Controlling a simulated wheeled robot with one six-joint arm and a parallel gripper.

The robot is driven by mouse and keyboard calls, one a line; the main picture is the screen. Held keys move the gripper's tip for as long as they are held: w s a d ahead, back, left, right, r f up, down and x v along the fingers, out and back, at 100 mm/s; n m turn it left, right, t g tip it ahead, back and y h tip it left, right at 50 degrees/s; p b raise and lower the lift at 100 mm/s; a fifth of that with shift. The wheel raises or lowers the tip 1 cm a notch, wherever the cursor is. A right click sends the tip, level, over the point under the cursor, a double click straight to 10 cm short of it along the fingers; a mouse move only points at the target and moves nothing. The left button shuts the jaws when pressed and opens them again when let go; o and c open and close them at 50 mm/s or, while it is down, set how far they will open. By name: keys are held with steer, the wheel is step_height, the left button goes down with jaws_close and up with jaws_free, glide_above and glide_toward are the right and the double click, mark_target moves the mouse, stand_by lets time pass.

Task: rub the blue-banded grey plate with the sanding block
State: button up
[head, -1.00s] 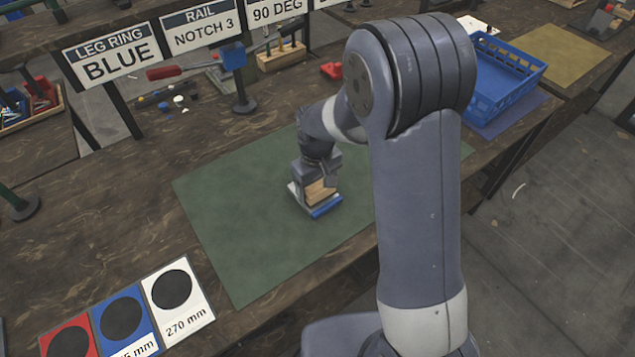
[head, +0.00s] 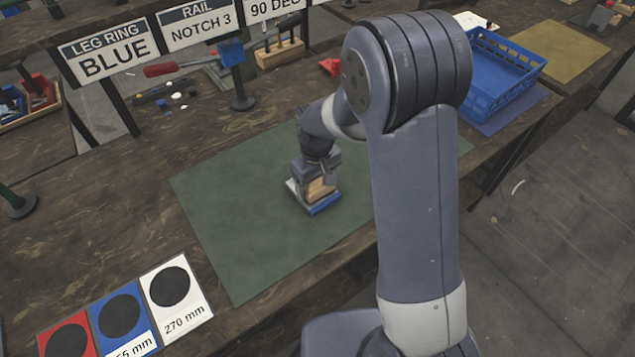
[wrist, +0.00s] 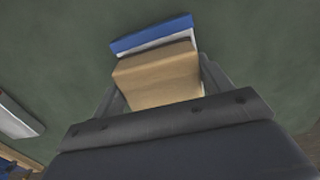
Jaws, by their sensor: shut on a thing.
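My gripper (head: 318,176) is shut on the sanding block (head: 320,188), a tan block that also shows between the fingers in the wrist view (wrist: 158,77). The block sits on the blue-banded grey plate (head: 325,205), which lies on the green mat (head: 235,215). The plate's blue band shows past the block's far edge in the wrist view (wrist: 150,35), with a pale grey strip beside it. Most of the plate is hidden under the block and gripper.
A blue crate (head: 490,82) stands at the back right. Red, blue and white cards (head: 190,313) with black discs lie at the front left. Signs (head: 108,52), a red-handled tool (head: 162,69) and small parts are behind the mat.

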mark_target(315, 183)
steer(key=r+p, duration=0.1)
steer(key=r, duration=0.1)
steer(key=r+p, duration=0.1)
steer(key=r, duration=0.1)
steer(key=shift+s+a+r+p, duration=0.1)
steer(key=shift+s+a+p, duration=0.1)
steer(key=shift+p, duration=0.2)
steer(key=shift+r+p, duration=1.25)
steer(key=shift+r, duration=0.55)
steer(key=shift+w+f, duration=0.15)
